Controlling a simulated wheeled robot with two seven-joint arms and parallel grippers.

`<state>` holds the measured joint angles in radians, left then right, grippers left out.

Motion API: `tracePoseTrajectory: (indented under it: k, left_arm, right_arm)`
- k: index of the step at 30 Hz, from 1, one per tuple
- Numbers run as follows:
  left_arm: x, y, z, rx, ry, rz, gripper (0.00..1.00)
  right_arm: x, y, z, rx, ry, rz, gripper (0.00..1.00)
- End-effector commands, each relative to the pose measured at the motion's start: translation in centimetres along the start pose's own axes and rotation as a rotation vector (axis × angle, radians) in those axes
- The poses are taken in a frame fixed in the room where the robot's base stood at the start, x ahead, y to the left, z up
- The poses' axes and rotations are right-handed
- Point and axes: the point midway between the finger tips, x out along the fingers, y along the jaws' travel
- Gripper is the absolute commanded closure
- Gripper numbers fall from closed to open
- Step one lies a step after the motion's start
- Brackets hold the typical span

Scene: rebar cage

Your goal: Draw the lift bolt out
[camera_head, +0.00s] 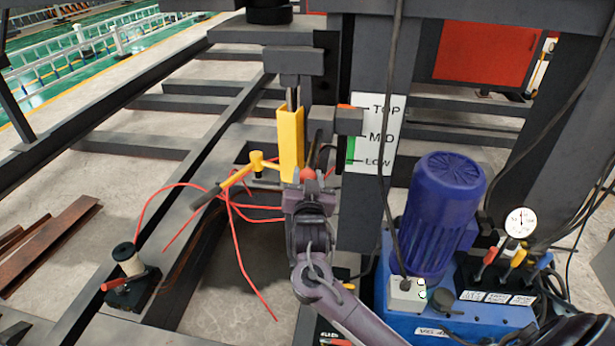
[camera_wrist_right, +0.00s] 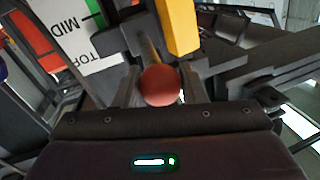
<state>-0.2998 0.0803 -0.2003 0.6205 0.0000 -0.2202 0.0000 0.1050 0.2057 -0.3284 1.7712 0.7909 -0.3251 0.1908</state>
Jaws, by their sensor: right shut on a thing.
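A red ball knob (camera_head: 307,174) sits at the near end of a thin dark rod, just right of the yellow upright guide (camera_head: 291,143). My right gripper (camera_head: 308,187) is shut on the knob from the near side. In the right wrist view the knob (camera_wrist_right: 160,85) lies between the two dark fingers, with the rod running away behind it. I cannot tell which part is the lift bolt; the knobbed rod may be it. How far the rod reaches in is hidden. My left gripper is not in view.
A TOP/MID/LOW plate (camera_head: 374,133) stands right of the guide. A yellow crank with a dark grip (camera_head: 207,197) sticks out left, with loose red cords (camera_head: 243,250) around it. A blue pump motor (camera_head: 440,215) stands close on the right. Dark beams cross the floor.

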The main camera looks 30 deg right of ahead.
Motion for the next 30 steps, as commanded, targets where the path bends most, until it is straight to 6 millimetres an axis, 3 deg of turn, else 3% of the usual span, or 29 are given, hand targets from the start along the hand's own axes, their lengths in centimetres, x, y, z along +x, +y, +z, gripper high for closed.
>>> tracePoseTrajectory:
  k: [8, 17, 18, 22, 30]
  left_arm:
    - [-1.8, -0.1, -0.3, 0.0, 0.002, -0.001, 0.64]
    - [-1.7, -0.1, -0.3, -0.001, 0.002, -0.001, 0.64]
    - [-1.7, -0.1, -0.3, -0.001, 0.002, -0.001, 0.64]
    - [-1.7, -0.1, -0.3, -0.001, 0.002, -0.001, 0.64]
    - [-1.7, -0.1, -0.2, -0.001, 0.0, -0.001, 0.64]
  right_arm:
    - [-4.3, -0.9, 0.2, 0.001, -0.006, -0.002, 1.0]
    - [-4.7, -1.0, 0.4, 0.0, -0.005, -0.002, 1.0]
    - [-4.7, -1.0, 0.4, 0.0, -0.005, -0.002, 0.61]
    - [-4.7, -1.0, 0.4, 0.0, -0.004, -0.001, 0.44]
    - [-4.7, -0.9, 0.3, 0.0, -0.002, 0.0, 0.43]
